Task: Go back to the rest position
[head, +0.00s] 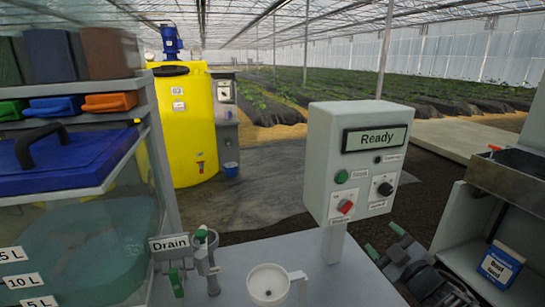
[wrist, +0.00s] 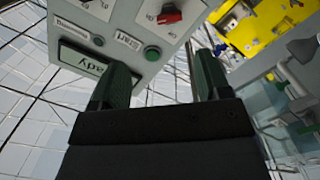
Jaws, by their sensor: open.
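My gripper (head: 384,240) is at the lower right in the head view, right of the control box's post and below the box. Its two green-tipped fingers are apart with nothing between them. In the wrist view my gripper (wrist: 160,72) also shows open and empty. The grey control box (head: 318,150) stands upright on a post, and its display (head: 375,138) reads "Ready". The box also shows in the wrist view, upside down, with a green button (wrist: 152,52) and a red knob (wrist: 169,14). The gap between my fingers and the box cannot be told exactly.
A clear tank with a blue lid (head: 70,160) fills the left. The drain valve (head: 205,250) and a white cup (head: 268,285) stand at the front. A grey cabinet (head: 455,225) with a blue box (head: 500,264) is at the right. A yellow tank (head: 188,130) stands behind.

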